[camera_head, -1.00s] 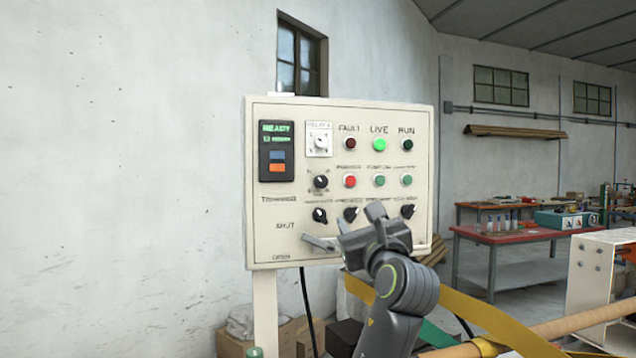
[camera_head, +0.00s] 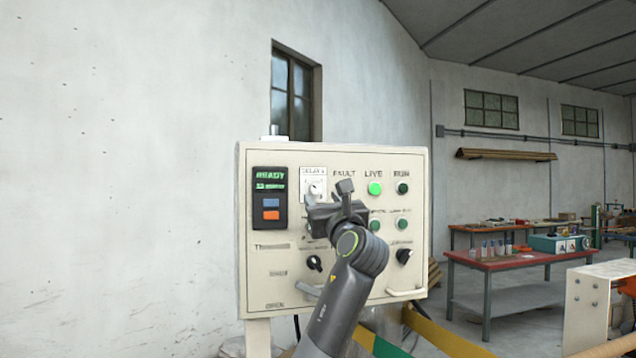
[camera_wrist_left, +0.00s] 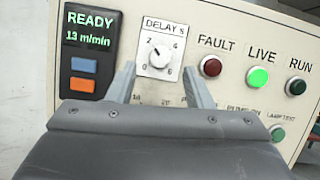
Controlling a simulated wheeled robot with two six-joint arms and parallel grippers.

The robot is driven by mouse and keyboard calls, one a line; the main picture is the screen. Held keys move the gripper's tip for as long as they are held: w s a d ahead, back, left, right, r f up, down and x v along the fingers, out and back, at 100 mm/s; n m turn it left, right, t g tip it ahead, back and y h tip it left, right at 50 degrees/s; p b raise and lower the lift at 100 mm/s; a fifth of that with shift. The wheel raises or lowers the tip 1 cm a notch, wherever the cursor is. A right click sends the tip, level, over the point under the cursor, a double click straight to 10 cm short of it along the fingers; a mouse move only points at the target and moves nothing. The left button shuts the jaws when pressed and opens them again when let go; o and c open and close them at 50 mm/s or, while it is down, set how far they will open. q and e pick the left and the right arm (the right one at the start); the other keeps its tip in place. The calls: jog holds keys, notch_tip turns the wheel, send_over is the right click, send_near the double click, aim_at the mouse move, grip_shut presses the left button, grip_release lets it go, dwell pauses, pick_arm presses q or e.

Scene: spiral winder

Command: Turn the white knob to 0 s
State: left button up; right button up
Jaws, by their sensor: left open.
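The white knob (camera_wrist_left: 158,55) sits on a small white plate marked DELAY s (camera_wrist_left: 165,38), with 0, 2, 4 and 6 around it. Its exact pointer direction is too small to read surely. In the head view the knob (camera_head: 315,189) shows at the upper part of the cream control panel (camera_head: 265,255). My left gripper (camera_head: 327,193) is open just below and in front of it. In the wrist view the two fingers (camera_wrist_left: 159,85) stand apart, left and right below the knob, with nothing between them. My right gripper is in neither view.
Left of the knob is a READY display (camera_wrist_left: 91,32) with a blue and an orange button. Right of it are the FAULT (camera_wrist_left: 211,66), LIVE (camera_wrist_left: 258,77) and RUN (camera_wrist_left: 296,86) lamps; LIVE glows green. My arm hides some lower controls. A red-topped bench (camera_head: 515,260) stands far right.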

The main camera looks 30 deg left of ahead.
aim_at(317, 191)
pick_arm(q)
jog(key=shift+p+x, duration=0.65)
jog(key=shift+x, duration=1.5)
jog(key=c, duration=1)
